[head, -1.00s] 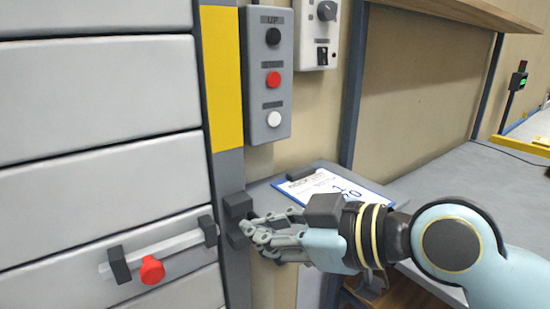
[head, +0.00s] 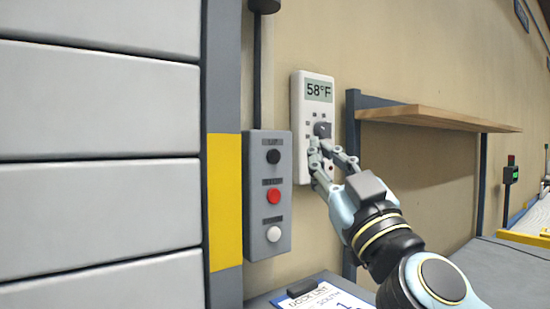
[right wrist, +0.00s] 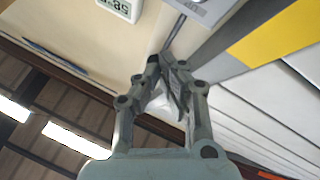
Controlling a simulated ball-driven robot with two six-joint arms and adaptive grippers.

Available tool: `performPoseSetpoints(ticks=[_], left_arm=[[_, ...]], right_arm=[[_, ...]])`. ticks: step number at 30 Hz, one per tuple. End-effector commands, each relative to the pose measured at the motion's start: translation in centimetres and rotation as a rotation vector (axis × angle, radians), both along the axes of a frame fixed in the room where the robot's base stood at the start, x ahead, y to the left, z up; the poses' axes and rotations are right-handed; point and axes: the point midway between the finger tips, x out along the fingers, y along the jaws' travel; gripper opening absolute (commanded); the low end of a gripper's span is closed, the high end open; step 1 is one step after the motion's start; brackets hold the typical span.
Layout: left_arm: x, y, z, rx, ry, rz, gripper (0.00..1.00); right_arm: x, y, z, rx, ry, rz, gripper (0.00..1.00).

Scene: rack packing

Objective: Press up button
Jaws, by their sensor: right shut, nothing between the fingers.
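The grey control box (head: 267,242) hangs on the wall beside the yellow-striped door frame. Its top black button (head: 273,156) was labelled UP in the earlier view; the label is blurred now. Below it are a red button (head: 273,196) and a white button (head: 273,234). My right gripper (head: 324,146) is shut and empty, to the right of the black button and apart from it in the picture. Its fingers overlap the thermostat's lower part. The right wrist view also shows the closed fingers (right wrist: 168,64). My left gripper is not in view.
A white thermostat (head: 319,90) reading 58°F is on the wall right of the control box. A wooden shelf (head: 435,119) juts out further right. A clipboard (head: 322,296) lies on the grey surface below. The panelled door (head: 100,110) fills the left side.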

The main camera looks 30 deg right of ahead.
Motion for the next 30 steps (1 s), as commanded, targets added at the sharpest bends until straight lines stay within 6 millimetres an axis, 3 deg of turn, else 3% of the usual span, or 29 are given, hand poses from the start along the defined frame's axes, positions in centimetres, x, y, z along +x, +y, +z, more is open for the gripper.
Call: performPoseSetpoints(ticks=[11,24,30], left_arm=[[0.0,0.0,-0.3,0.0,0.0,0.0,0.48],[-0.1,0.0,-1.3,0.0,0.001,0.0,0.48],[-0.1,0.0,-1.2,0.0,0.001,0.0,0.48]], right_arm=[[1.0,0.1,-0.1,0.001,-0.001,0.002,0.0],[6.9,0.6,0.0,0.0,0.0,0.002,0.0],[8.4,0.7,0.0,-0.001,0.0,0.002,0.0]])
